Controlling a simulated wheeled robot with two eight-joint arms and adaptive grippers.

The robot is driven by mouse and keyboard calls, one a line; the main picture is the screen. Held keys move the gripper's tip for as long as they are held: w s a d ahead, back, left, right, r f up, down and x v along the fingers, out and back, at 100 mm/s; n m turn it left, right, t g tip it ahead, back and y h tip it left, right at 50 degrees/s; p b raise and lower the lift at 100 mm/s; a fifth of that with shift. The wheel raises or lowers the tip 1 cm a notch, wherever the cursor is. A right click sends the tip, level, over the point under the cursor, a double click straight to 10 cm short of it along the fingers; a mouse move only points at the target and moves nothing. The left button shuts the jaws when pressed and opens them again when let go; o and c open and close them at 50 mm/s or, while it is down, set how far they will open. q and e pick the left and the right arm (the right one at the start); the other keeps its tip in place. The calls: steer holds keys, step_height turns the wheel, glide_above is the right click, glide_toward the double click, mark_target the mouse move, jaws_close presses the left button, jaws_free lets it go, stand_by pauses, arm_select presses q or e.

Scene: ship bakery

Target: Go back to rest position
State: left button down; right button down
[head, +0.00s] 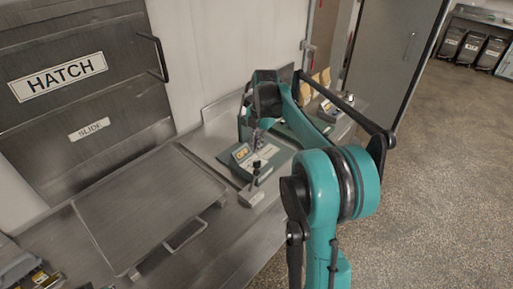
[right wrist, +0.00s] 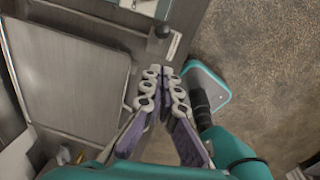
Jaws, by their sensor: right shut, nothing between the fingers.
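My right arm (head: 335,190), teal with black joints, reaches over the steel counter and bends downward. My right gripper (head: 257,140) points down above the counter, partly hidden by the arm. In the right wrist view its purple-grey fingers (right wrist: 167,78) are together at the tips with nothing between them. My left gripper is in neither view.
The steel counter (head: 215,243) carries a flat panel (head: 140,205) with a handle, and a small block with a black-knobbed lever (head: 256,168) close to the right gripper. A teal device with a yellow label (head: 243,153) is beside it. Open floor (head: 440,170) lies right.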

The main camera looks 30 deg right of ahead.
steer(key=shift+s+d, duration=0.1)
steer(key=shift+s, duration=0.05)
steer(key=s+a+f+m+t+b, duration=0.25)
steer(key=s+a+m+b, duration=0.35)
steer(key=s+a+m, duration=0.45)
steer(key=s+a+f+m+t+b, duration=0.2)
steer(key=s+a+f+m, duration=0.1)
steer(key=s+f+m, duration=0.3)
steer(key=s+a+f+m+t+b, duration=0.1)
steer(key=s+a+f+m+b, duration=0.2)
steer(key=s+f+m, duration=0.3)
steer(key=shift+s+a+t+h, duration=0.35)
steer(key=shift+s+a, duration=0.1)
steer(key=shift+s, duration=0.15)
